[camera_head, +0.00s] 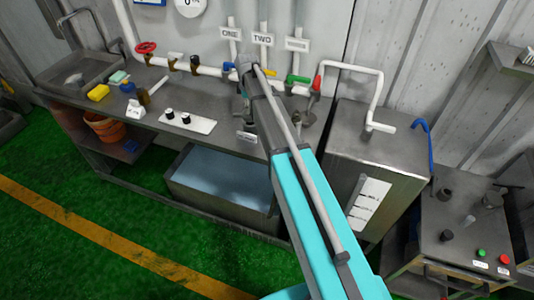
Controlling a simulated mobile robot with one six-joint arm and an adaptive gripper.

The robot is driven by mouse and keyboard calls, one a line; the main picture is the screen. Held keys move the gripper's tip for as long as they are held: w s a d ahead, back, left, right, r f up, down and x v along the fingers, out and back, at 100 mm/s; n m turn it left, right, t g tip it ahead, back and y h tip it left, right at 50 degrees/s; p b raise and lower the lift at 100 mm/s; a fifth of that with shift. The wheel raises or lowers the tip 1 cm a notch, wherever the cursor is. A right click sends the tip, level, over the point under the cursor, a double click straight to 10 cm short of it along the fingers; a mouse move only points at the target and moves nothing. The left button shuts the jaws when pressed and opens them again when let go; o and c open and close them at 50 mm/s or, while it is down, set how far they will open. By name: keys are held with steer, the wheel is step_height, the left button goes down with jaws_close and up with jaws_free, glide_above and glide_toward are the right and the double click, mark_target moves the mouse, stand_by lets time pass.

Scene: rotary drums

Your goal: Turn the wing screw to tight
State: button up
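My teal and grey arm reaches from the bottom of the picture to the metal workbench (215,100). My gripper (242,108) is at its far end, low over the bench, mostly hidden beside and behind the arm. I cannot see its fingers well enough to tell open from shut. I cannot make out a wing screw for certain; the bench area around and behind my gripper is covered by the arm. A small label plate (247,137) sits on the bench near the gripper.
A pipe with a red handwheel (146,48) and coloured valve levers runs behind the bench. A white switch plate (188,121), yellow sponge (98,92) and sink (80,70) are left. A blue-filled tank (225,180) is below.

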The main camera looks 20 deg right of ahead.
steer(key=shift+n, duration=1)
steer(key=shift+r+p, duration=0.45)
steer(key=shift+r, duration=0.05)
step_height(320, 180, up, 13)
steer(key=p, duration=1.3)
steer(key=s+f+m+b, duration=0.6)
steer(key=s+f+b, duration=0.1)
steer(key=s, duration=0.6)
steer(key=s+f+m+b, duration=0.5)
steer(key=s+f+b, duration=0.2)
steer(key=s, duration=0.5)
steer(key=shift+s+m, duration=0.4)
steer(key=w+r+n+p, duration=0.1)
steer(key=w+r+p, duration=0.6)
steer(key=w, duration=0.6)
steer(key=w+r+n+p, duration=0.2)
steer(key=w+r+p, duration=0.4)
steer(key=w, duration=0.7)
steer(key=shift+r+p, duration=0.4)
steer(key=shift+p, duration=0.05)
steer(key=shift+s+f, duration=0.1)
steer(key=shift+f, duration=0.05)
